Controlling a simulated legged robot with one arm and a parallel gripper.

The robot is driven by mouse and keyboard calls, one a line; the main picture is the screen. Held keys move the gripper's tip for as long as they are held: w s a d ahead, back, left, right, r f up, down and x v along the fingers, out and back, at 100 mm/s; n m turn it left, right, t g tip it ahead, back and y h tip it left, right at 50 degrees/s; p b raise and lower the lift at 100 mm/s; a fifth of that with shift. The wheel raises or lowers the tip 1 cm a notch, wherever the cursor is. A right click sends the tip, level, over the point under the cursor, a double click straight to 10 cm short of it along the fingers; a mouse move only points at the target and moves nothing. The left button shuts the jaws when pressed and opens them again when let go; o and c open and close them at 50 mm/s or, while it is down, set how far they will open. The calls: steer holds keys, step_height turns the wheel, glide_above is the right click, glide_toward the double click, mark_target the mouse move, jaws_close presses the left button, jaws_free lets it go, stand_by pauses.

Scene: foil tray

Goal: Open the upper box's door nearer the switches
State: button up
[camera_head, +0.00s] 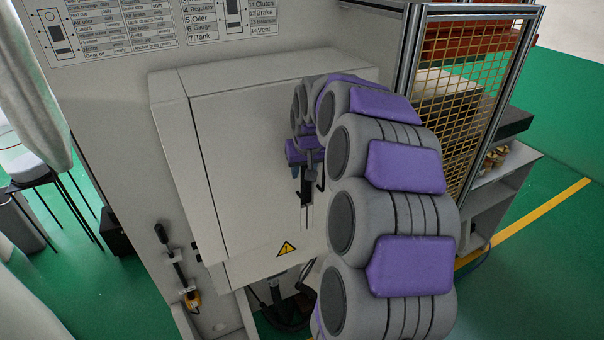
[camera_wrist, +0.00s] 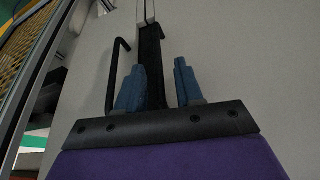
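The upper box (camera_head: 240,150) is a pale grey cabinet on the machine's wall, with a yellow warning triangle (camera_head: 287,249) low on its front. Its front door looks shut. My gripper (camera_head: 306,160) is at the right part of this front, beside a dark upright handle with a light metal plate (camera_head: 306,216) below it. In the wrist view, the two blue fingers of my gripper (camera_wrist: 160,86) are apart. The black handle bar (camera_wrist: 151,60) shows between them, nearer the left finger, with a gap to the right one. Contact cannot be told. My arm hides the box's right edge.
Label panels with switch-like parts (camera_head: 53,32) are above the box. A yellow mesh guard in a metal frame (camera_head: 460,90) stands close on the right. A black lever (camera_head: 172,255) is at lower left. A thin bent black rod (camera_wrist: 118,62) is left of the fingers.

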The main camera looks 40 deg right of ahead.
mark_target(303, 172)
steer(key=shift+x, duration=1.9)
steer(key=shift+d, duration=0.1)
steer(key=shift+c, duration=0.3)
jaws_close()
